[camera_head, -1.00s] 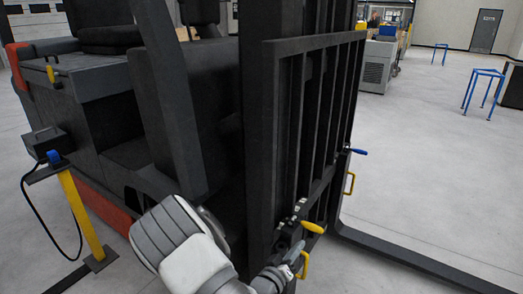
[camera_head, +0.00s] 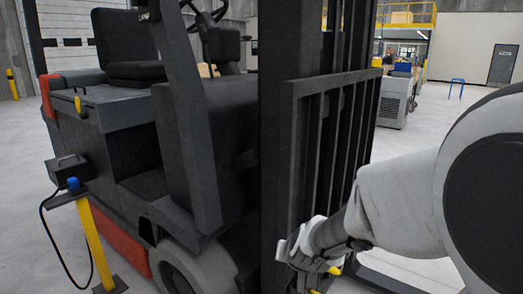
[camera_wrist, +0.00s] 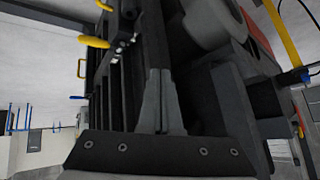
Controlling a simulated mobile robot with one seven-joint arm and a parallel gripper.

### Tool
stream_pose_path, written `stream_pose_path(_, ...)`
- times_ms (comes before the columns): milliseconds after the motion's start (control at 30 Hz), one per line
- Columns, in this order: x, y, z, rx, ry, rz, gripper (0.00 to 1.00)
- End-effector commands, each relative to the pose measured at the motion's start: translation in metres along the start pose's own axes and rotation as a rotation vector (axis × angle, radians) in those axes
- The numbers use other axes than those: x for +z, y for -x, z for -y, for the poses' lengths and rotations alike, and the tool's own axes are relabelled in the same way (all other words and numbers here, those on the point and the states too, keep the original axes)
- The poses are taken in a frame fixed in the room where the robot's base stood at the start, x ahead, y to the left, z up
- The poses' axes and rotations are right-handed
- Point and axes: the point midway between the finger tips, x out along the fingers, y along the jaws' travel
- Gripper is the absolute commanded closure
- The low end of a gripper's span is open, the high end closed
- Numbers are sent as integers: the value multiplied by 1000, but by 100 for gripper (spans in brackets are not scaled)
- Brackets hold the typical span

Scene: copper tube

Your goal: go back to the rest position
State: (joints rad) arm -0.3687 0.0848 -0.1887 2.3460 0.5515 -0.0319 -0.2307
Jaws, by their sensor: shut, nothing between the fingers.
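My gripper shows low in the middle of the head view (camera_head: 290,252), in front of the lower part of a forklift's black mast and carriage (camera_head: 300,140). My arm reaches it from the right edge. In the wrist view my gripper's two grey fingers (camera_wrist: 160,78) stand side by side, shut with nothing between them. Behind them is the dark forklift. I cannot tell how far the fingers are from its frame. A yellow handle (camera_wrist: 92,41) sticks out at the upper left of the wrist view.
A yellow post (camera_head: 95,245) with a dark box and cable stands left of the forklift (camera_head: 110,150). A grey cabinet (camera_head: 394,105) and a blue stand (camera_head: 457,88) are far back right. A dark fork lies low on the right, partly hidden by my arm.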

Motion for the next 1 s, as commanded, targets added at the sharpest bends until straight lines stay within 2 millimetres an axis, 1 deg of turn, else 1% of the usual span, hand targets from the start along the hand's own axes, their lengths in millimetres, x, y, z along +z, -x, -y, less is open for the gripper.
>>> stream_pose_path(33,-3,19,0,-26,0,7,100)
stream_pose_path(167,1,62,0,-75,23,50,100)
stream_pose_path(200,3,75,-1,-83,33,63,100)
stream_pose_path(267,8,95,-4,-91,48,81,100)
stream_pose_path(300,12,108,-7,-92,60,95,100)
stream_pose_path(367,18,127,-12,-88,78,112,100)
stream_pose_path(500,38,169,-29,-52,118,153,100)
stream_pose_path(600,53,194,-43,-8,138,179,100)
stream_pose_path(833,88,242,-74,118,163,227,100)
stream_pose_path(867,82,251,-74,124,163,233,100)
stream_pose_path(900,73,259,-70,119,164,236,100)
stream_pose_path(1000,59,274,-66,117,164,236,100)
